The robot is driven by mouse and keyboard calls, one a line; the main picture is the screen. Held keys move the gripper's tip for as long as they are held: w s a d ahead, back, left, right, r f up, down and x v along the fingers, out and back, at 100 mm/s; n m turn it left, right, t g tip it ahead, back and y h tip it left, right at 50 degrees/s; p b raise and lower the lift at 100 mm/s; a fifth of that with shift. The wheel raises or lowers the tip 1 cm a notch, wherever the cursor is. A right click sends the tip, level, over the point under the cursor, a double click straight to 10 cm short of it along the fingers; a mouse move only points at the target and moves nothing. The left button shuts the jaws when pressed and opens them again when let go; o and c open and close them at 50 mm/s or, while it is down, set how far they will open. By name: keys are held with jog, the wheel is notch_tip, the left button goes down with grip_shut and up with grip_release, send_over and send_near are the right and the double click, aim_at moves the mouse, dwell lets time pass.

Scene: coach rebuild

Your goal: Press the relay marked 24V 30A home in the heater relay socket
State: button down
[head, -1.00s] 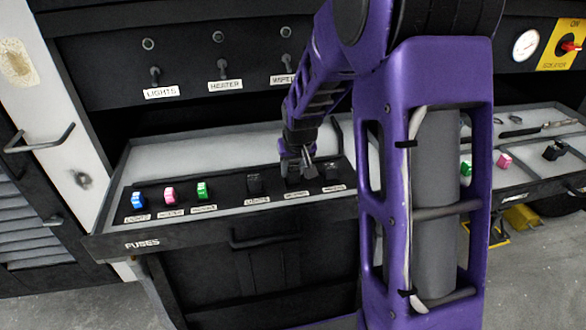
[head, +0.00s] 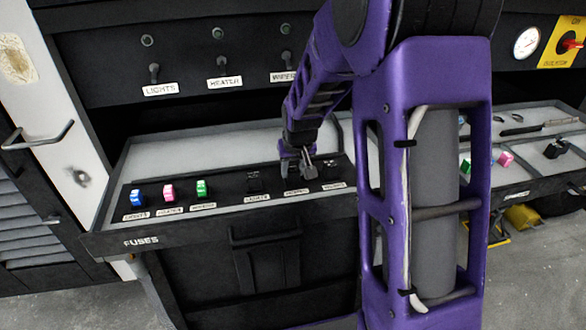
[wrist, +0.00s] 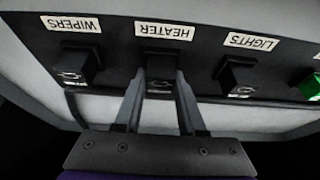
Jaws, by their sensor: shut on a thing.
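My gripper (wrist: 160,88) is shut on a black relay (wrist: 160,74) in the wrist view, one finger on each side of it. The relay stands at the socket position behind the HEATER label (wrist: 164,31), which appears upside down there. Its 24V 30A marking cannot be read, and I cannot tell whether it is fully seated. In the head view my gripper (head: 297,170) reaches down to the middle of the three black relay positions, and its fingers hide most of the relay.
Black relays stand at LIGHTS (wrist: 239,77) and WIPERS (wrist: 75,68), either side of the held one. Blue (head: 137,196), pink (head: 168,192) and green (head: 202,188) fuses stand to the left on the same panel. A drawer handle (head: 264,236) is below.

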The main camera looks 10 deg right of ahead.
grip_release()
dwell(0.5)
jog(key=shift+r, duration=0.1)
jog(key=shift+r+p, duration=2.3)
jog(key=shift+r, duration=1.15)
